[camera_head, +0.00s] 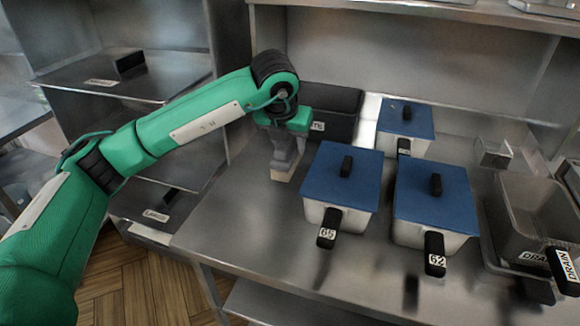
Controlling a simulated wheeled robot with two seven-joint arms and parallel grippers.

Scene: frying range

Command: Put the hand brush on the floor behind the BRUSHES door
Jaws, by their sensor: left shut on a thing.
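My left gripper (286,152) points down over the steel counter, left of the lidded pans. It is shut on a small pale tan thing (281,176), of which only the lower edge shows below the fingers. The gripper hides the rest, so I cannot tell for sure that it is the hand brush, or whether it touches the counter. No other hand brush shows. I cannot make out a door reading BRUSHES. A strip of wooden floor (130,292) shows at the lower left. My right gripper is not in view.
White pans with blue lids (343,176) (433,193) (405,118) stand on the counter (262,230). Behind my gripper is a dark box (334,98). A steel basin (541,215) with a DRAIN handle is at right. Steel shelves (150,84) with labels stand at left.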

